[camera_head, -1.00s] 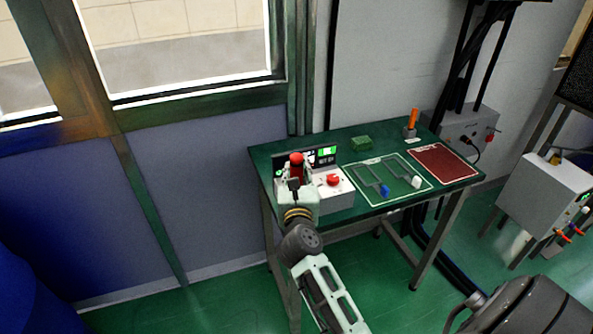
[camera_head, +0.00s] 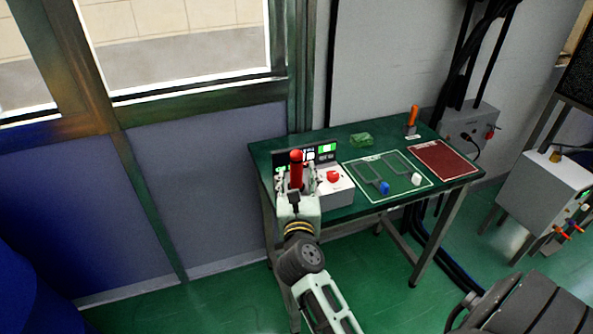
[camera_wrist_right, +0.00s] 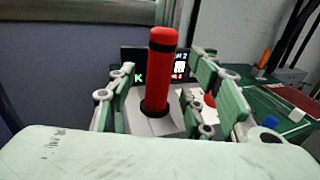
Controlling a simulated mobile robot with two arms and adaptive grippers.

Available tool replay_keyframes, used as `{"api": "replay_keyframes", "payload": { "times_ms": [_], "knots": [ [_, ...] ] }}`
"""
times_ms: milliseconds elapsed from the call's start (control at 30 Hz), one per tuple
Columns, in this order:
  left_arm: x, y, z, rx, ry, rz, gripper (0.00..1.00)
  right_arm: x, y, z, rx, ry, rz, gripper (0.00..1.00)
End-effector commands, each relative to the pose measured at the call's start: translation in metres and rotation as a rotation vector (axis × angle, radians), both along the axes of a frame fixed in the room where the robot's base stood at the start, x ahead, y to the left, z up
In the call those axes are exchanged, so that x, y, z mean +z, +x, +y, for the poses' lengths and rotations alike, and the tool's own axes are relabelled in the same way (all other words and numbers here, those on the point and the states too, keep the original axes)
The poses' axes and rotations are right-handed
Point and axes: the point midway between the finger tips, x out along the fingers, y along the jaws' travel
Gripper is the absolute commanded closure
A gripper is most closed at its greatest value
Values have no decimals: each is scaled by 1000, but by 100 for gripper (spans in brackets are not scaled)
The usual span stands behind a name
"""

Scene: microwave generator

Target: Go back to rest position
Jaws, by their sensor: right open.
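My right gripper (camera_head: 297,186) is open at the left end of the green table. Ahead of it stands an upright red lever handle (camera_head: 297,168) with a black band near its top. In the right wrist view the red handle (camera_wrist_right: 160,75) rises from a grey box between the two spread fingers of the gripper (camera_wrist_right: 165,90). There are gaps on both sides of the handle, and no finger grips it. My left gripper is not in view.
The table (camera_head: 360,212) also bears a white box with a red button (camera_head: 333,176), a dark display panel (camera_head: 325,152), a green block (camera_head: 361,139), blue (camera_head: 384,187) and white (camera_head: 416,179) pieces, a red mat (camera_head: 443,160) and an orange-handled item (camera_head: 413,116). Open floor lies in front.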

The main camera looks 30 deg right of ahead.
Motion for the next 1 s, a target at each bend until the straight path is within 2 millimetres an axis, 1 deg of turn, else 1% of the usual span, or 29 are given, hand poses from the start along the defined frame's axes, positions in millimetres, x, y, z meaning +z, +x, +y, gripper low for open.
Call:
{"api": "replay_keyframes", "payload": {
  "times_ms": [33, 200, 300, 467, 567, 667, 700, 767, 800, 867, 900, 967, 1000],
  "knots": [
    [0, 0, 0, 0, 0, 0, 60, 0, -8, 5, 0, 3, 1, 53],
    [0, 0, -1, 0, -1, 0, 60, 1, -23, 15, 0, 1, -1, 53],
    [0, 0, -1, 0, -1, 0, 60, 1, -26, 16, 0, -1, -1, 53],
    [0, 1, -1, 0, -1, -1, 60, 4, -26, 18, 6, -17, -4, 53],
    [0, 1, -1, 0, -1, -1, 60, 20, -26, 27, 48, -124, -14, 53],
    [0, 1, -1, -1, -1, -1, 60, 50, -27, 53, 143, -370, -26, 53],
    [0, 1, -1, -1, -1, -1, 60, 62, -29, 70, 194, -503, -29, 53],
    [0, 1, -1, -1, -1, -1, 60, 76, -34, 100, 277, -720, -28, 53],
    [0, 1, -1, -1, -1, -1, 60, 80, -38, 123, 337, -870, -22, 53],
    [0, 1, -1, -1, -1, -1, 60, 79, -46, 157, 426, -1091, -9, 53],
    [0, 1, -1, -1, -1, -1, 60, 75, -53, 179, 488, -1237, 3, 53],
    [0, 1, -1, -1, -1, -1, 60, 60, -65, 208, 583, -1454, 26, 53],
    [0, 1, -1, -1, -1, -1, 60, 46, -75, 225, 650, -1593, 46, 53]
  ]
}}
